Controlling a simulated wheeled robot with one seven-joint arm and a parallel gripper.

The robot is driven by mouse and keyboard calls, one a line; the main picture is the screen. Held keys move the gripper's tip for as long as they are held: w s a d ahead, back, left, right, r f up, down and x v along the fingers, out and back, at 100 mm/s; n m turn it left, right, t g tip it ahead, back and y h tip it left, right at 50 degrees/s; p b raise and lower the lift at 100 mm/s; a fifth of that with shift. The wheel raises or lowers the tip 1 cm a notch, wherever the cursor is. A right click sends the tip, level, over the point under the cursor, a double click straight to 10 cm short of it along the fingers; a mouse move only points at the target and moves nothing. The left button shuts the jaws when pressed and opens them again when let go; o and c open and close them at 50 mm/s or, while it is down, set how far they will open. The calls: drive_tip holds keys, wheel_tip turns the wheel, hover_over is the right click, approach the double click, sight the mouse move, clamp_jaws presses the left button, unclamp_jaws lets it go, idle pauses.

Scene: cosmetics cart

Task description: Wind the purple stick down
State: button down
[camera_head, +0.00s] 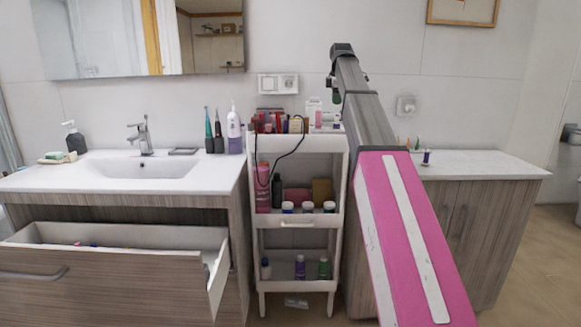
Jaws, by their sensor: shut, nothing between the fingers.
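A small upright purple stick (427,157) stands on the pale counter (480,168) at the right, just past my arm. It is too small to tell how far it is wound up. My arm runs up from the lower right to the top middle, passing between the cart and this stick. Dark and green parts hang near its far end, left of the grey link. My gripper's fingers cannot be made out there; the arm hides that area.
A white cart (340,180) full of cosmetics stands left of my arm, with a dark cord hanging over its shelves. Left of it is a washbasin (125,168) above an open drawer (120,236). Several thin coloured items (410,144) stand beside my arm on the right counter.

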sight(336, 123)
drive_tip(key=shift+s+d+f, duration=0.1)
drive_tip(key=shift+d+f, duration=0.2)
drive_tip(key=shift+f, duration=0.7)
drive_tip(key=shift+s+d+f, duration=0.1)
drive_tip(key=shift+d+f, duration=0.15)
drive_tip(key=shift+f, duration=0.8)
drive_tip(key=shift+s+d+f, duration=0.1)
drive_tip(key=shift+d+f, duration=0.2)
drive_tip(key=shift+f, duration=0.7)
drive_tip(key=shift+w+a, duration=0.25)
drive_tip(key=shift+w, duration=0.35)
drive_tip(key=shift+a, duration=0.5)
drive_tip(key=shift+s, duration=0.1)
drive_tip(key=shift+s+a, duration=0.1)
drive_tip(key=shift+s, duration=0.2)
drive_tip(key=shift+w+v, duration=0.25)
drive_tip(key=shift+v, duration=0.7)
drive_tip(key=shift+w+v, duration=0.2)
drive_tip(key=shift+v, duration=0.8)
drive_tip(key=shift+w+v, duration=0.25)
drive_tip(key=shift+v, duration=0.7)
drive_tip(key=shift+r, duration=0.2)
